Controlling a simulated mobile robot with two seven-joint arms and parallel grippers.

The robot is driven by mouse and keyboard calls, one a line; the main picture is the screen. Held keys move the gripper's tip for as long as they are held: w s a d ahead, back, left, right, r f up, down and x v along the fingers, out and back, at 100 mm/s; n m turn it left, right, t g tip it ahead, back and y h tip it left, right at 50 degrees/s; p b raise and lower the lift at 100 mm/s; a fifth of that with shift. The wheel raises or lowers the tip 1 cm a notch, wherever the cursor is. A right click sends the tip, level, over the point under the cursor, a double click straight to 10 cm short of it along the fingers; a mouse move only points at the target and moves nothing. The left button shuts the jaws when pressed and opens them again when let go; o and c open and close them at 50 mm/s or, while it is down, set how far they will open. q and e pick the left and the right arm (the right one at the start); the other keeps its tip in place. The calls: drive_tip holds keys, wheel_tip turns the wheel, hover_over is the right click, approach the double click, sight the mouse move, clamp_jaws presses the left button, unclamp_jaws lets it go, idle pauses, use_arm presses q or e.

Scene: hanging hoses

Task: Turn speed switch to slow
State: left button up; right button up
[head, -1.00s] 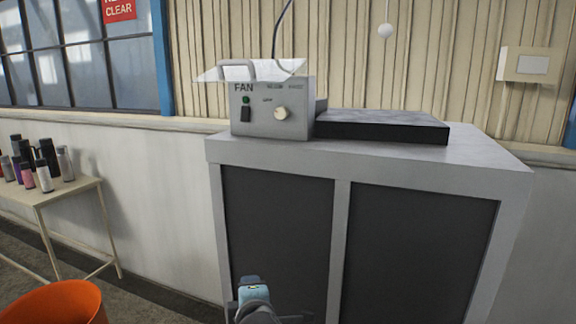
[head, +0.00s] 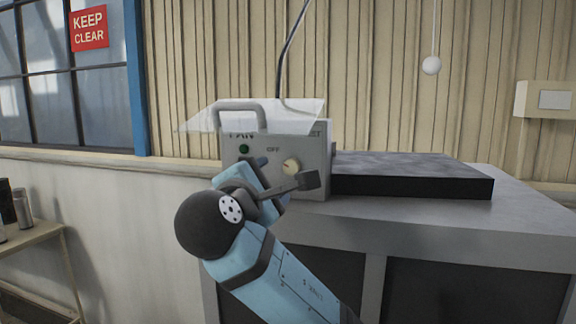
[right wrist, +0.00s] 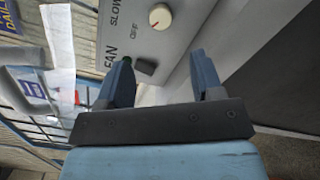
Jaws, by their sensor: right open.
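The grey fan control box (head: 318,140) stands on the cabinet top. Its round cream speed switch (head: 291,167) is on the front face, right of the green light and beside the word OFF. In the right wrist view the switch (right wrist: 160,16) is at the top, with a red mark that points roughly towards OFF; SLOW is printed nearby. My right gripper (right wrist: 160,62) is open and empty, its two blue fingers apart and short of the switch. In the head view my wrist hides most of the fingers and the lower left of the box. My left gripper is not in view.
A clear raised cover (head: 295,112) with a grey handle (head: 240,108) sits over the box top. A dark flat slab (head: 410,178) lies right of the box on the grey cabinet (head: 470,225). A cable (head: 285,65) rises behind the box.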

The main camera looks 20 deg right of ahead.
sight(289, 169)
drive_tip(key=p+x, duration=0.2)
drive_tip(key=x, duration=0.8)
drive_tip(key=shift+a, duration=0.1)
drive_tip(key=shift+w+d+f+p, duration=0.1)
drive_tip(key=shift+w+d+p, duration=0.1)
drive_tip(key=shift+w+p, duration=0.15)
drive_tip(key=shift+w, duration=0.1)
drive_tip(key=c, duration=0.9)
